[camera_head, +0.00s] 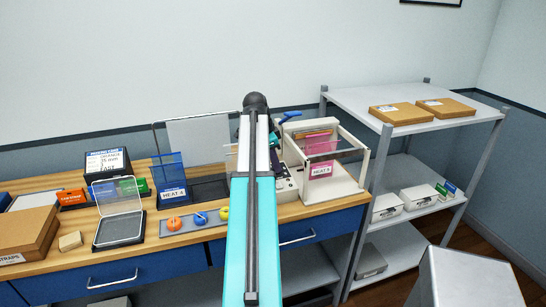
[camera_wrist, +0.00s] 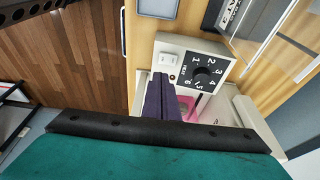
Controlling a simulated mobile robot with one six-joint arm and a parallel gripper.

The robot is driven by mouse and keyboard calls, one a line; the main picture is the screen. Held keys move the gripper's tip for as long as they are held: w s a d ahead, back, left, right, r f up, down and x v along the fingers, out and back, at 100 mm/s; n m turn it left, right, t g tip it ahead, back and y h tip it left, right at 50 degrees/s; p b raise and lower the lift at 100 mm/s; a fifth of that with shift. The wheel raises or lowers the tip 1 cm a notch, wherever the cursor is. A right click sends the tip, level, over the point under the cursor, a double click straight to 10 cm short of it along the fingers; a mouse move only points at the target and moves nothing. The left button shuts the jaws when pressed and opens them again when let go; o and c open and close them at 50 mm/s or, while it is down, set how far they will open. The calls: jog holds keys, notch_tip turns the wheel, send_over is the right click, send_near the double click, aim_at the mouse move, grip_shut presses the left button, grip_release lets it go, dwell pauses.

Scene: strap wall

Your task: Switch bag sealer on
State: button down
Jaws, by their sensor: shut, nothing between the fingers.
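I cannot tell which way the switch is set. My gripper (camera_wrist: 160,78) is shut and empty, its dark purple fingers reaching over the panel's lower left corner, near the switch. In the head view my arm hides most of it.
A blue rack with a heat card (camera_head: 173,193) stands left on the counter. A metal shelf (camera_head: 375,103) stands close to the sealer's right.

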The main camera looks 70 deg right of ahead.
aim_at(279, 186)
jog(key=x, duration=0.2)
jog(key=shift+s+f+p, duration=0.1)
jog(key=shift+f+p, duration=0.25)
jog(key=shift+d+f+p, duration=0.1)
jog(key=shift+f+p, duration=0.65)
jog(key=shift+f, duration=1.3)
jog(key=shift+f, duration=0.1)
